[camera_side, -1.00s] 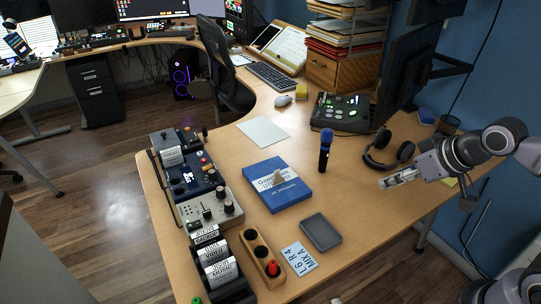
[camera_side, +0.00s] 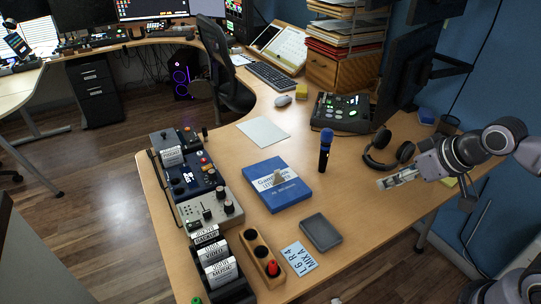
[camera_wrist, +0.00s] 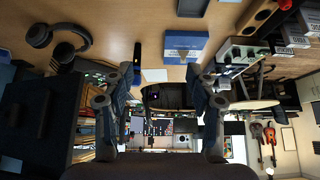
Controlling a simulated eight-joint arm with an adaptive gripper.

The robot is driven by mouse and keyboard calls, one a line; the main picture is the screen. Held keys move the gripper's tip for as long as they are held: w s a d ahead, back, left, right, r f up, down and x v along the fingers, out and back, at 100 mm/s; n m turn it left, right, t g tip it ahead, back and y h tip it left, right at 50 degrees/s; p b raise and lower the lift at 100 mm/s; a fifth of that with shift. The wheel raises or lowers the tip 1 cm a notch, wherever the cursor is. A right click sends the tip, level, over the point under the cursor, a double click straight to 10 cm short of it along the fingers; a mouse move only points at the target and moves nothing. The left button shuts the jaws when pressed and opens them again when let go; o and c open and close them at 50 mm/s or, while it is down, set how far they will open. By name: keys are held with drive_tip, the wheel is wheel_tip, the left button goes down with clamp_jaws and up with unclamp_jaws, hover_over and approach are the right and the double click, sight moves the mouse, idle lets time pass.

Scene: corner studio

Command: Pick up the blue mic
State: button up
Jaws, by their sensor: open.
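The blue mic (camera_side: 326,150) stands upright on the desk, with a bright blue head and a dark body, to the right of the blue box (camera_side: 279,197). In the wrist view the mic (camera_wrist: 138,57) is a thin dark shape beside the blue box (camera_wrist: 185,43). My gripper (camera_side: 383,183) is above the right part of the desk, to the right of the mic and apart from it. In the wrist view my gripper (camera_wrist: 166,78) has its two fingers wide apart, with nothing held between them.
A dark device with lit buttons (camera_side: 340,112) is farther back. A grey case (camera_side: 321,232) and a wooden holder (camera_side: 250,238) lie in front. The desk (camera_side: 350,200) is bare between mic and gripper.

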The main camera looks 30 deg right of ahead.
drive_tip(key=shift+r, duration=0.1)
drive_tip(key=w+d+r+m+g, duration=0.1)
drive_tip(key=w+r+m+g, duration=0.1)
drive_tip(key=w+r+m, duration=0.45)
drive_tip(key=m+g, duration=0.5)
drive_tip(key=m, duration=1.3)
hover_over(326, 147)
drive_tip(key=w, duration=0.2)
drive_tip(key=f, duration=1.2)
drive_tip(key=shift+s+d+f, duration=0.1)
drive_tip(key=shift+s+d, duration=0.1)
drive_tip(key=shift+d, duration=0.1)
drive_tip(key=shift+w+d+f, duration=0.1)
drive_tip(key=shift+w+f, duration=0.05)
drive_tip(key=shift+f, duration=0.5)
wheel_tip(326, 147, down, 5)
drive_tip(key=shift+r, duration=0.1)
drive_tip(key=shift+s+d+f, duration=0.1)
drive_tip(key=shift+s+f, duration=0.1)
drive_tip(key=shift+f, duration=1.15)
drive_tip(key=shift+s+f, duration=0.15)
drive_tip(key=shift+f, duration=1.2)
clamp_jaws()
